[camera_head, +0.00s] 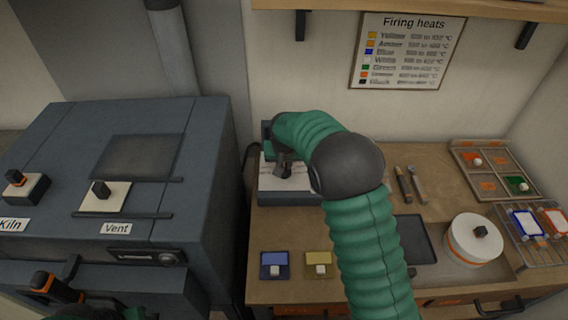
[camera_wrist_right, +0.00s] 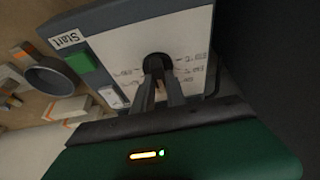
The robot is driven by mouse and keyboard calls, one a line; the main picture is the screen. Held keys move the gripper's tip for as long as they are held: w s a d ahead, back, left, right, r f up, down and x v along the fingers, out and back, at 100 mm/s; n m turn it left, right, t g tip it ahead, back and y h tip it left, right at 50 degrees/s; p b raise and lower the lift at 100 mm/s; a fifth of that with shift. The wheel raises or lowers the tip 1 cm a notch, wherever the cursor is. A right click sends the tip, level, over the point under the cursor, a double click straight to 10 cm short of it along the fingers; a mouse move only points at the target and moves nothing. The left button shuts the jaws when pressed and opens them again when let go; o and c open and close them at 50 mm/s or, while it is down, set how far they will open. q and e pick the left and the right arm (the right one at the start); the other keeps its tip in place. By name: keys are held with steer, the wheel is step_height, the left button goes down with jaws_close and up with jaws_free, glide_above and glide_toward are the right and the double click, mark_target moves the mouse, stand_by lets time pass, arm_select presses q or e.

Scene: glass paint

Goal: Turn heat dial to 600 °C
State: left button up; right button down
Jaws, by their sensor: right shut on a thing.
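The heat dial (camera_wrist_right: 157,61) is a dark round knob on the white face of a control box (camera_wrist_right: 190,30). Small markings ring the knob, too blurred to read, so its setting cannot be told. My right gripper (camera_wrist_right: 161,84) is shut on the dial, its two dark fingers around it. In the head view the control box (camera_head: 272,197) stands at the back left of the workbench, and my right gripper (camera_head: 284,164) reaches its white face from above, partly hiding it. My left gripper (camera_head: 75,290) shows only partly at the bottom left, by the kiln front.
A grey kiln (camera_head: 60,140) with Kiln and Vent controls stands left. A green button (camera_wrist_right: 82,62) by a Start label is on the box. The bench (camera_head: 290,225) holds tools (camera_head: 411,184), a round white pot (camera_head: 475,240), and trays at right. A heat chart (camera_head: 407,50) hangs behind.

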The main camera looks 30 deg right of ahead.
steer(key=shift+f, duration=0.1)
steer(key=c, duration=1.4)
jaws_free()
steer(key=shift+o, duration=0.2)
steer(key=v, duration=1.6)
steer(key=shift+r+b, duration=0.4)
